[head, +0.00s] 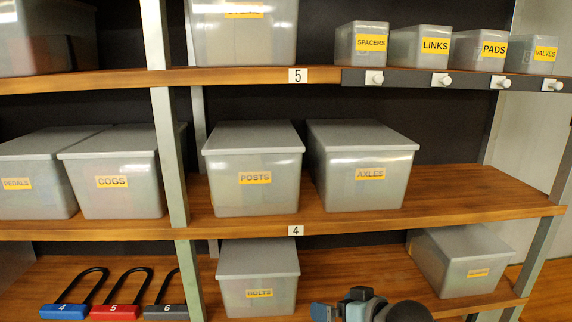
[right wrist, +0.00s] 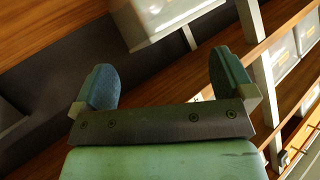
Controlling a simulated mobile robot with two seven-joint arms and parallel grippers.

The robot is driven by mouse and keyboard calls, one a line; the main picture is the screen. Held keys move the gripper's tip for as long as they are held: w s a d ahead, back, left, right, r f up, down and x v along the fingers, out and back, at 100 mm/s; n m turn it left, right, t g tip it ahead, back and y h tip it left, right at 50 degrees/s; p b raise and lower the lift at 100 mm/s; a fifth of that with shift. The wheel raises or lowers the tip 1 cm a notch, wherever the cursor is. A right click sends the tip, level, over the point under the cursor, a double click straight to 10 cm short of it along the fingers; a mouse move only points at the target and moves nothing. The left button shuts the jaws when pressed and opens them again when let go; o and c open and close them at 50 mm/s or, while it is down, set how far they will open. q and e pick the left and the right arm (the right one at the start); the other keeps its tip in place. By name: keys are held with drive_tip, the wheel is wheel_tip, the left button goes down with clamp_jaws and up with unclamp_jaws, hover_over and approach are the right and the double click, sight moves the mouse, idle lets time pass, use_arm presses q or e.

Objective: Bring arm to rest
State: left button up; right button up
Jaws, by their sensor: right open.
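My right gripper (head: 341,307) shows at the bottom edge of the head view, in front of the lowest shelf and right of the BOLTS bin (head: 258,277). Part of its arm is cut off by the frame. In the right wrist view my right gripper (right wrist: 163,76) has its two blue-padded fingers wide apart with nothing between them. Wooden shelf boards and the underside of a pale bin (right wrist: 165,20) lie beyond the fingers. My left gripper is not in view.
The middle shelf (head: 480,190) holds bins PEDALS, COGS, POSTS (head: 250,197) and AXLES (head: 365,190), with bare board at its right. Small bins stand above on the right. Numbered U-locks (head: 115,308) lie lower left. Uprights (head: 168,150) divide the rack. Another bin (head: 468,258) stands lower right.

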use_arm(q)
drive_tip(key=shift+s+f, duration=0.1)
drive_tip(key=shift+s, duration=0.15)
use_arm(e)
drive_tip(key=s+d+f+t+h, duration=0.1)
drive_tip(key=s+d+f+h, duration=0.2)
drive_tip(key=s+f, duration=1)
drive_tip(key=s+d+f+m+h, duration=0.1)
drive_tip(key=s+d+f, duration=0.5)
drive_tip(key=s+f, duration=0.7)
drive_tip(key=shift+d+f+m+t+h, duration=0.15)
drive_tip(key=shift+d+m+t+h, duration=0.2)
drive_tip(key=shift+h, duration=0.55)
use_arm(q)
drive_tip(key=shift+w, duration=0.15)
use_arm(e)
drive_tip(key=shift+s+a, duration=0.1)
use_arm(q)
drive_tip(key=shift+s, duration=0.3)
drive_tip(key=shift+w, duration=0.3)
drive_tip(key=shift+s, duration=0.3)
